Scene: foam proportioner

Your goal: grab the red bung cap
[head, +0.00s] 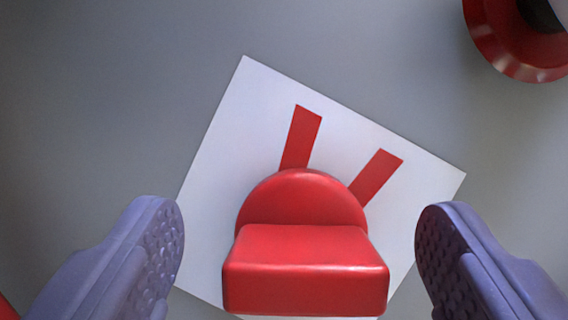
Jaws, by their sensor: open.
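The red bung cap (305,268) is glossy, with a rounded disc behind a block-shaped grip. It sits over a white square sheet (240,115) that lies turned at an angle and bears two red stripes. In the head view, the two purple, dimpled fingers of my gripper (300,250) are spread wide, one on each side of the cap. There is a visible gap between the cap and each finger. The gripper is open and empty. The cap's underside is hidden.
A round red object (515,50) with a dark centre is cut off at the top right corner. A small red patch (8,308) shows at the bottom left edge. The grey surface (110,100) around the sheet is otherwise clear.

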